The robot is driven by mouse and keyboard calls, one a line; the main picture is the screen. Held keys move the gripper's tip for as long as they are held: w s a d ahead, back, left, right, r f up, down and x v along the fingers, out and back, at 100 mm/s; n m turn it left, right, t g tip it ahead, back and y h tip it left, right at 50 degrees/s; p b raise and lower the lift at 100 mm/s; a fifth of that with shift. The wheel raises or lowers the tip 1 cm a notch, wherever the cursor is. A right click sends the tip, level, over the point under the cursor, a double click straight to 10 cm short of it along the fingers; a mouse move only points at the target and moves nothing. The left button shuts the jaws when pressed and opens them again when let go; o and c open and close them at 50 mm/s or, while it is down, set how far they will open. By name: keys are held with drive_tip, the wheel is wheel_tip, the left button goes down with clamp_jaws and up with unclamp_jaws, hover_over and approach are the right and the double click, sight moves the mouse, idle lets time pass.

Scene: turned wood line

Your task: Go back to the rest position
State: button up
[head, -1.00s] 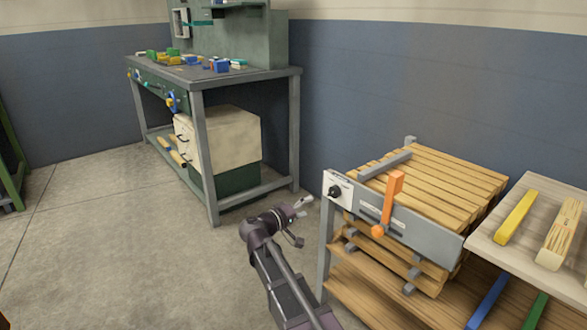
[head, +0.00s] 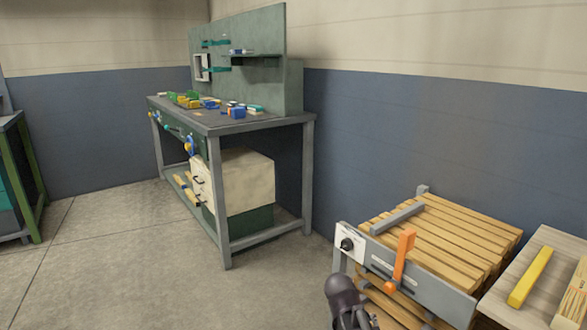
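Part of my arm shows at the bottom of the head view, in front of the slatted wooden rack. My gripper is out of the frame or hidden behind the arm link, so its fingers cannot be seen. The slatted rack (head: 450,235) has a grey front panel with a white control plate (head: 351,246) and an orange lever (head: 402,258).
A grey workbench (head: 225,128) with small coloured parts and a back panel stands at the wall. A cream drawer cabinet (head: 245,180) is under it. A board with a yellow bar (head: 530,276) lies at the right. The concrete floor at left is clear.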

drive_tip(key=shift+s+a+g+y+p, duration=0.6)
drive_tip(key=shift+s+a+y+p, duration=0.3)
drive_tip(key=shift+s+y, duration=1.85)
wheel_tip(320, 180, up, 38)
drive_tip(key=p, duration=3.8)
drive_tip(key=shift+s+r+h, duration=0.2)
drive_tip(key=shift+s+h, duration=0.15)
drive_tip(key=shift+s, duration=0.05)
